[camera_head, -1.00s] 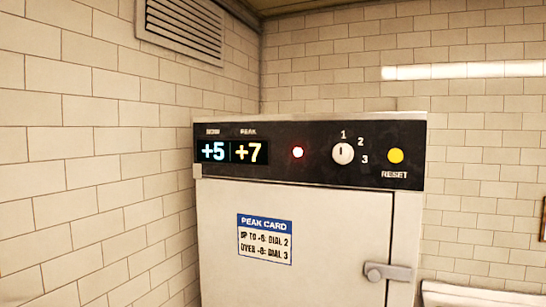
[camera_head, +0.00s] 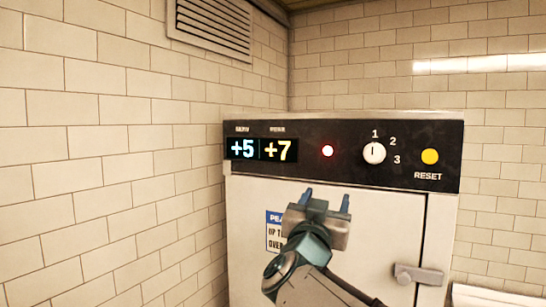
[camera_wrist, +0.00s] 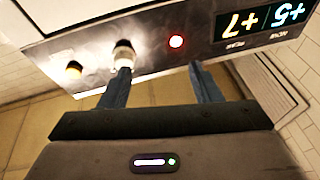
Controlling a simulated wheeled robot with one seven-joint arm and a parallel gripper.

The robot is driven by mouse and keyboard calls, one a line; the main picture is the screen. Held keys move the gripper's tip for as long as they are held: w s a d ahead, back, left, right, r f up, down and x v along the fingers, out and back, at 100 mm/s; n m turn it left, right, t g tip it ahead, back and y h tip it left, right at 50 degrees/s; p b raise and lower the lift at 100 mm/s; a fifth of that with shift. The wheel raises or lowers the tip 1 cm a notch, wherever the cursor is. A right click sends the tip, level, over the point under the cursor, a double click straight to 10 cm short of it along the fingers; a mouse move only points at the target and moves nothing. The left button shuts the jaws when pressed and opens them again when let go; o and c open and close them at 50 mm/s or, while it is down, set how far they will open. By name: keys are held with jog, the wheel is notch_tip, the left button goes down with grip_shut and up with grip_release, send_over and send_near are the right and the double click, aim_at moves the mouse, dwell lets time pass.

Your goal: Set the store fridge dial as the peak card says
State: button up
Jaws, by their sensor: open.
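The fridge dial (camera_head: 374,153) is a white knob on the black panel, its dark mark pointing up at 1; 2 and 3 are printed to its right. The display (camera_head: 262,149) reads +5 and +7, the +7 under the peak label. The peak card (camera_head: 274,232) is partly hidden behind my gripper (camera_head: 326,196), which is open and empty, below the panel. The wrist view is upside down: my gripper (camera_wrist: 158,70) has its left-hand finger overlapping the dial (camera_wrist: 123,52) in the picture; contact cannot be told.
A red lit lamp (camera_head: 327,151) sits left of the dial. The yellow reset button (camera_head: 430,156) is to its right. The fridge door (camera_head: 385,235) is shut, with a latch handle (camera_head: 417,274) at lower right. A tiled wall (camera_head: 110,150) stands close on the left.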

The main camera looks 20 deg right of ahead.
aim_at(372, 155)
jog(key=w+d+r+m+g+h+p, duration=0.1)
jog(key=d+r, duration=0.1)
jog(key=d, duration=0.2)
jog(key=w+d+r+m+g+h+p, duration=0.1)
jog(key=d+r+p, duration=0.1)
jog(key=d, duration=0.3)
jog(key=w+d+r+m+g+h+p, duration=0.1)
jog(key=d+r+h+p, duration=0.1)
jog(key=d, duration=0.3)
jog(key=shift+w+r+m+g, duration=0.15)
jog(key=shift+w+r, duration=0.05)
jog(key=shift+r, duration=0.25)
jog(key=shift+w+r+m+g, duration=0.15)
jog(key=shift+r, duration=0.3)
jog(key=shift+a, duration=0.1)
jog(key=c, duration=0.9)
jog(key=shift+c, duration=0.2)
